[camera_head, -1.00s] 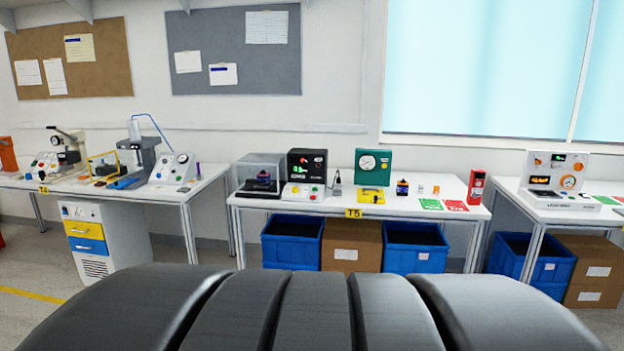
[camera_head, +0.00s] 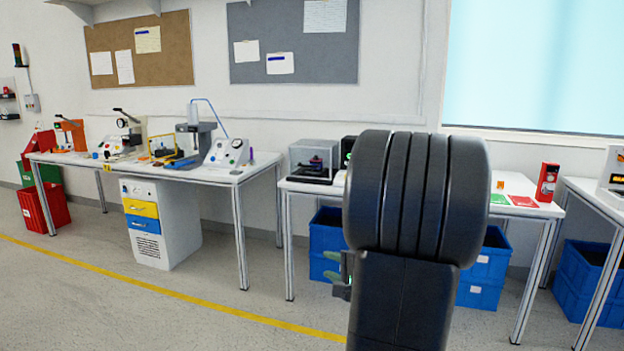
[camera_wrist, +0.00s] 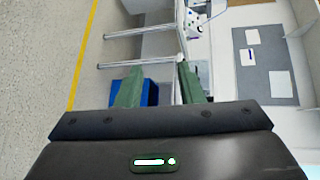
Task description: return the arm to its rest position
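My arm (camera_head: 415,200) stands large in the head view, right of centre, in front of the middle table and hiding much of what is on it. My gripper shows in the wrist view (camera_wrist: 158,88), its two green fingers spread apart with nothing between them. A blue bin and table legs show beyond the fingers, well apart from them.
The left table (camera_head: 205,172) holds several devices, with a white drawer cabinet (camera_head: 160,222) under it. The middle table (camera_head: 525,212) has blue bins (camera_head: 482,270) below. A red crate (camera_head: 45,207) stands far left. The floor (camera_head: 200,310) in front is clear, with a yellow line.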

